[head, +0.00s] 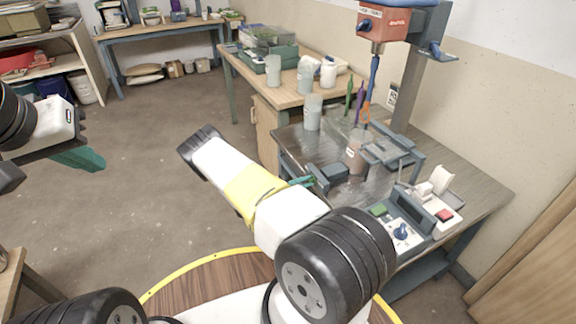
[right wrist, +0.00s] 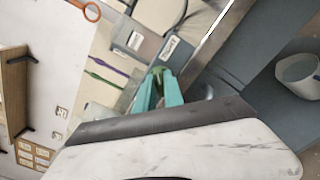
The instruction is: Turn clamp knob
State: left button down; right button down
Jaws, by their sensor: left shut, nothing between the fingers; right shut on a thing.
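My right gripper (head: 306,182) reaches the left edge of the mixer table, beside a dark grey clamp block (head: 328,176). In the right wrist view its teal fingers (right wrist: 164,88) are closed around a small green piece (right wrist: 159,71), which appears to be the clamp knob; the fingers hide most of it. Grey labelled blocks stand just beyond the fingertips. A bucket (head: 356,152) stands behind the clamp block, under the mixer's blue shaft (head: 374,80). My left gripper (head: 80,160) is shut and empty, over the floor at far left.
The mixer head (head: 383,24) hangs from a grey column above the table. A control box (head: 402,232) with a blue knob and a red-buttoned device (head: 442,212) stand at the table's front. Several pale jars stand on the cabinet behind. Open floor lies to the left.

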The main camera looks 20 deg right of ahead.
jog(key=n, duration=0.5)
jog(key=shift+n, duration=0.3)
jog(key=shift+w+a+f+n, duration=0.1)
jog(key=shift+w+n, duration=0.05)
jog(key=shift+n, duration=3.7)
jog(key=shift+w+n, duration=0.15)
jog(key=shift+n, duration=3.7)
jog(key=c, duration=1.4)
grip_release()
jog(key=shift+c, duration=0.2)
